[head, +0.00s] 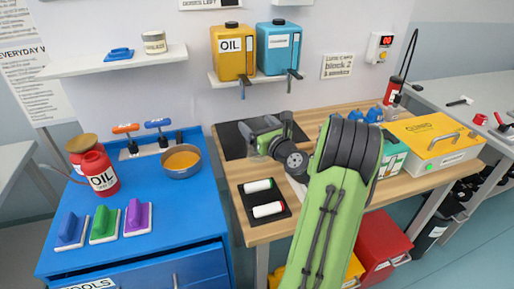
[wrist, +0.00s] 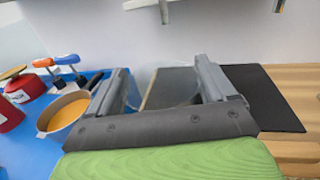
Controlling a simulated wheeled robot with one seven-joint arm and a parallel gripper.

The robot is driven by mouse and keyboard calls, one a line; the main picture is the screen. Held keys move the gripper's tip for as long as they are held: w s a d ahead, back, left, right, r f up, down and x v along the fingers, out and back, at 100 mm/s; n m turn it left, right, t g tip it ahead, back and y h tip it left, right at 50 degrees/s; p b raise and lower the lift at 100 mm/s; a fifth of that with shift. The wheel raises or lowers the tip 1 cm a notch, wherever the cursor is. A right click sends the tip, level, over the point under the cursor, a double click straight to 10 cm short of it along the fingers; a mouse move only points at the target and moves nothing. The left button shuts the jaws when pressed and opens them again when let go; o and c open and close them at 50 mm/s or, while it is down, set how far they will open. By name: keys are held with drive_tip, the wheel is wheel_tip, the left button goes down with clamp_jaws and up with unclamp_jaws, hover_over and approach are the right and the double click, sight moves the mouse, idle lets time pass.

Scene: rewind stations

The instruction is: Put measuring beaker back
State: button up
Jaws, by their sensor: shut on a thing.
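My gripper (head: 256,132) is over the wooden bench, near its left end and a dark mat (head: 230,147). In the wrist view the two fingers of my gripper (wrist: 166,85) stand apart, with a faint, see-through thing between them. This looks like the clear measuring beaker (wrist: 172,90); its outline is hard to make out. The dark mat (wrist: 262,95) shows behind and to the right of the fingers. In the head view the beaker cannot be made out. I cannot tell whether it touches the mat.
An orange-filled pan (head: 182,161) and a red oil can (head: 99,174) stand on the blue cabinet (head: 160,215) at left. A black tray (head: 277,210) with white rolls lies in front. Yellow and blue tanks (head: 278,48) sit on a shelf above. A yellow box (head: 432,140) stands at right.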

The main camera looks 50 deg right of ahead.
wheel_tip(320, 180, down, 5)
drive_tip(key=shift+r+b, duration=0.15)
drive_tip(key=shift+b, duration=1)
drive_tip(key=shift+r, duration=0.2)
drive_tip(key=shift+f, duration=0.1)
drive_tip(key=o, duration=1.6)
drive_tip(key=shift+s, duration=0.15)
drive_tip(key=b+v, duration=0.1)
drive_tip(key=v, duration=1)
drive_tip(key=shift+s+a, duration=0.25)
drive_tip(key=shift+s, duration=0.1)
